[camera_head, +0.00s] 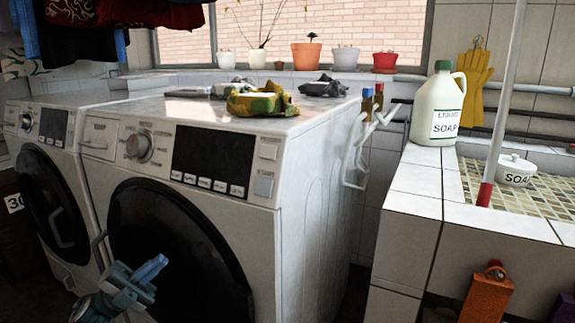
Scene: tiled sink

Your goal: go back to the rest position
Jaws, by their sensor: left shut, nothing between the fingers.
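My left gripper (152,269) is low in the head view, in front of the dark round door of the nearer washing machine (255,130). Its blue fingers are shut together with nothing between them. A light handle shows just left of it; I cannot tell whether they touch. My right gripper is not in view.
A yellow-green cloth (262,102) and grey cloths (323,87) lie on the machine. A second washer (50,135) stands left. On the tiled counter at right are a soap jug (438,105), a soap dish (515,170) and a pole (505,100). Dark clothes (120,15) hang above.

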